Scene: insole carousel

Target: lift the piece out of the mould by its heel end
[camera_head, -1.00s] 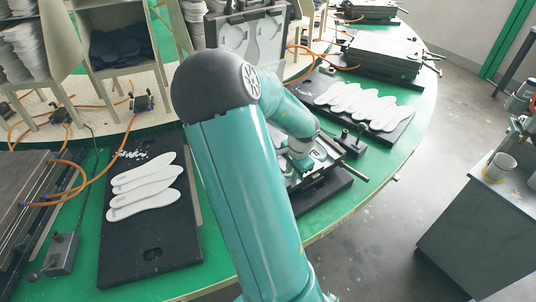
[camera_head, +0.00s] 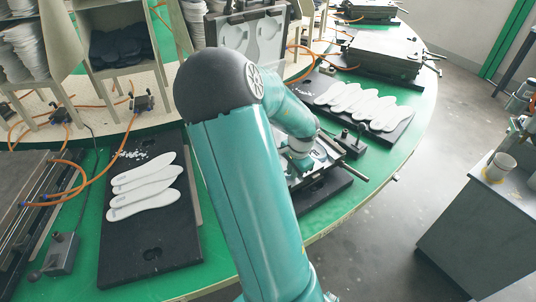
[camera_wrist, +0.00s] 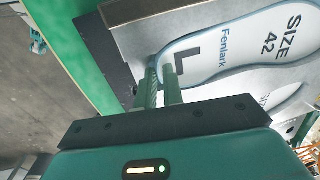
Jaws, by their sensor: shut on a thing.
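The piece (camera_wrist: 238,48) is a white insole with a blue edge, printed "Fenlark", "SIZE 42" and "L", in the wrist view. It lies over the grey metal mould (camera_wrist: 140,28); I cannot tell whether it is clear of the cavity. My gripper (camera_wrist: 163,75) is shut on the near, left end of the piece, beside the "L". In the head view the open mould (camera_head: 331,168) shows partly behind my arm, with its lid (camera_head: 248,38) standing up. My fingertips are hidden there by the arm.
A black tray with several white insoles (camera_head: 145,190) lies left of my arm. Another black tray with several insoles (camera_head: 365,105) lies right, behind the mould. Closed moulds (camera_head: 385,55) and orange hoses are on the green carousel (camera_head: 408,110). A grey cabinet (camera_head: 490,220) stands at the right.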

